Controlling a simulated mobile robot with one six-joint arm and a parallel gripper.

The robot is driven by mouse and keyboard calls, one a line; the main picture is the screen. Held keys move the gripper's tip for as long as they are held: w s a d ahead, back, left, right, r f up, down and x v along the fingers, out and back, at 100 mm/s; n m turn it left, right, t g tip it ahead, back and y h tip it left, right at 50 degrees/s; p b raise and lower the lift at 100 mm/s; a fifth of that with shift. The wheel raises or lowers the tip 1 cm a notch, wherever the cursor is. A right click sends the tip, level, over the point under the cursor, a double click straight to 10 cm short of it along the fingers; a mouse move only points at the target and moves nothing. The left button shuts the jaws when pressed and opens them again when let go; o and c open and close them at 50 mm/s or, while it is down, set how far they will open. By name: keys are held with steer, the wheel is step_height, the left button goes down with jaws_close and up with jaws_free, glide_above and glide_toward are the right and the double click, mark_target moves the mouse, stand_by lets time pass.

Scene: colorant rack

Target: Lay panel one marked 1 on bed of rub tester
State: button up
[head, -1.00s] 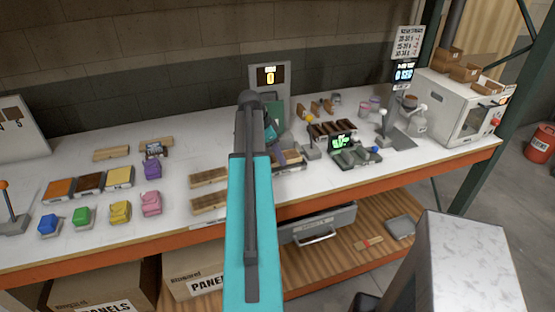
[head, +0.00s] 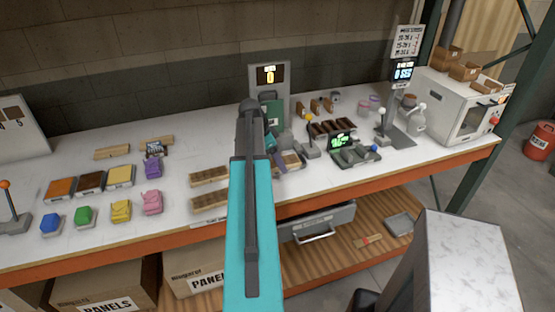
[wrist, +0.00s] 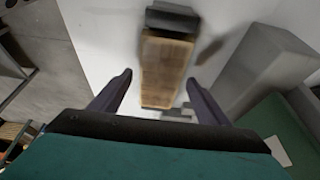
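A wooden panel (wrist: 165,70) lies between and beyond my fingers in the wrist view, with a dark grey block (wrist: 172,18) at its far end. Its mark cannot be read. My gripper (wrist: 160,78) is open, its dark fingers spread on either side of the panel; whether either touches it I cannot tell. In the head view, my arm hides most of the gripper (head: 278,156), which is low over a wooden piece (head: 292,161) at the foot of the grey stand with the display reading 0 (head: 270,76). This looks like the rub tester; its bed is mostly hidden.
Two wooden panels (head: 209,176) lie left of my arm. Coloured blocks (head: 120,211) and paint trays (head: 90,182) are farther left.

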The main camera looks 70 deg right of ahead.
steer(key=shift+r, duration=0.15)
steer(key=b+v, duration=0.3)
steer(key=v, duration=0.9)
stand_by(0.5)
stand_by(0.7)
